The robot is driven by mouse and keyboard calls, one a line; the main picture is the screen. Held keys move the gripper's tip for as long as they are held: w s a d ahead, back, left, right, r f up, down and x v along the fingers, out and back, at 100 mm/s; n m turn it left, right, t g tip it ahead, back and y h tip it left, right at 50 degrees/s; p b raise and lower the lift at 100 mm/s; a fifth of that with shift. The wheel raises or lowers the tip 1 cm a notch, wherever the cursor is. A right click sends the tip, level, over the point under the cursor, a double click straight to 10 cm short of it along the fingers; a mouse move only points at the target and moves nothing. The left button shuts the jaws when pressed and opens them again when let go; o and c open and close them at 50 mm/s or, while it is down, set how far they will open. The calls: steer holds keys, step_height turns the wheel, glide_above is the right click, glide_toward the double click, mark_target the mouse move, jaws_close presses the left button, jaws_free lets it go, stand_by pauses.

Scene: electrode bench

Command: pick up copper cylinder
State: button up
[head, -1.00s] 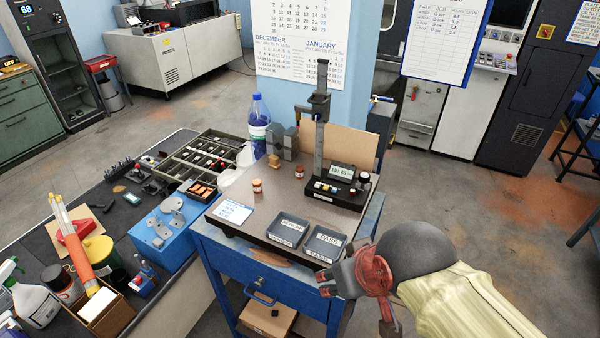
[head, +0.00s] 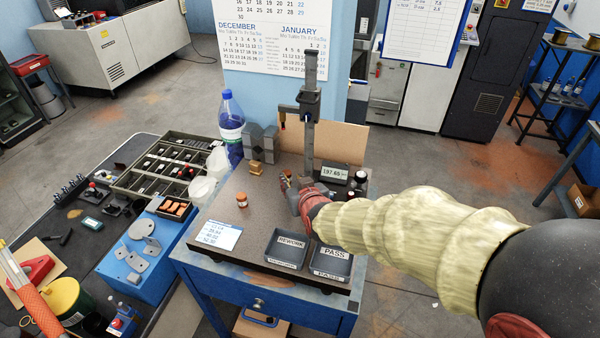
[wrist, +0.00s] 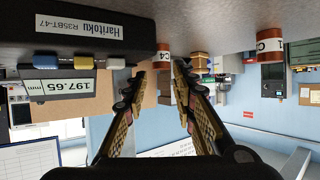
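Two small copper cylinders with white label bands are on the bench plate. One cylinder (head: 242,200) stands in the open on the left of the plate; in the upside-down wrist view the one marked C1 (wrist: 268,45) is at the right, clear of my fingers.
A measuring stand (head: 311,120) with a readout (head: 334,173) rises right behind my gripper. REWORK (head: 287,250) and PASS (head: 332,262) trays lie in front. A bottle (head: 231,120) and grey block (head: 262,142) stand at back left.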

mark_target(287, 174)
steer(key=shift+b+x, duration=0.65)
steer(key=shift+x, duration=3.1)
steer(key=shift+a+r, duration=0.1)
steer(key=c, duration=0.3)
steer(key=c, duration=0.4)
jaws_close()
